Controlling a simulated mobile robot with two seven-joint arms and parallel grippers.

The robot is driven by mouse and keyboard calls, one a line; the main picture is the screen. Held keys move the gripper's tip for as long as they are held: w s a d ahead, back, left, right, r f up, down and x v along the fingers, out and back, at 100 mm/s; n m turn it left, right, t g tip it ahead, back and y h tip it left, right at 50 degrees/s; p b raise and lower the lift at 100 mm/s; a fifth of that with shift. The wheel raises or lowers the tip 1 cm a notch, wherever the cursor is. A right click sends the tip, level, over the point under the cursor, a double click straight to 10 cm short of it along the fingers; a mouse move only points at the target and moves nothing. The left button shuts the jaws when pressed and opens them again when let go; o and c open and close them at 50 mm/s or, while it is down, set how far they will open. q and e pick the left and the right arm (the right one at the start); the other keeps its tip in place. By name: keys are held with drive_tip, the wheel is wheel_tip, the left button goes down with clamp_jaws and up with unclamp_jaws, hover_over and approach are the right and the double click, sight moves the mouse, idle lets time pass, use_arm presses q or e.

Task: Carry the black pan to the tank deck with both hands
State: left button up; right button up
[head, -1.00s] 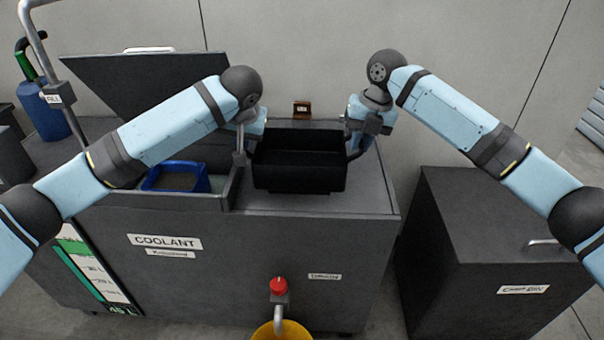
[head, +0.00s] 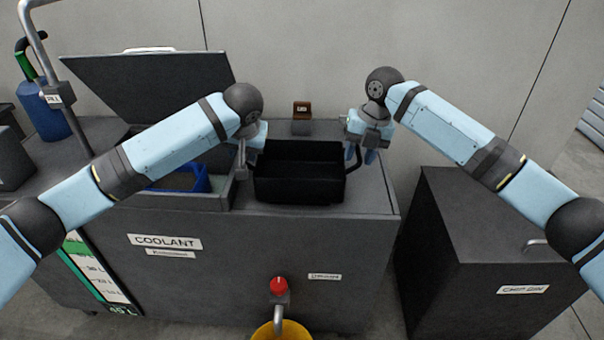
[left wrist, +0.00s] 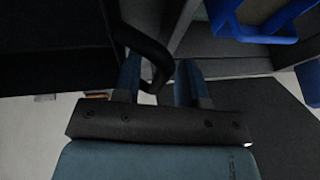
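The black pan (head: 300,190) sits level on the bare tank deck (head: 300,221), right of the open tank bay in the head view. My left gripper (head: 243,162) is at its left side. In the left wrist view its fingers (left wrist: 159,82) stand apart on either side of the pan's black loop handle (left wrist: 157,55), with a gap showing. My right gripper (head: 362,153) is at the pan's right handle (head: 353,161); its fingers look spread, with one blue fingertip clear to the right of the handle.
A blue basket (head: 188,181) sits in the open bay under the raised lid (head: 150,85). A red-knobbed tap (head: 279,287) is in front over a yellow bucket (head: 280,331). A chip bin (head: 480,225) stands right.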

drive_tip(key=shift+r, duration=0.2)
use_arm(q)
drive_tip(key=v, duration=1.2)
use_arm(e)
wheel_tip(320, 180, up, 12)
drive_tip(key=d, duration=0.2)
drive_tip(key=shift+d+f, duration=0.15)
drive_tip(key=shift+f, duration=0.1)
use_arm(q)
drive_tip(key=shift+s, duration=0.1)
use_arm(e)
drive_tip(key=shift+s+f, duration=0.1)
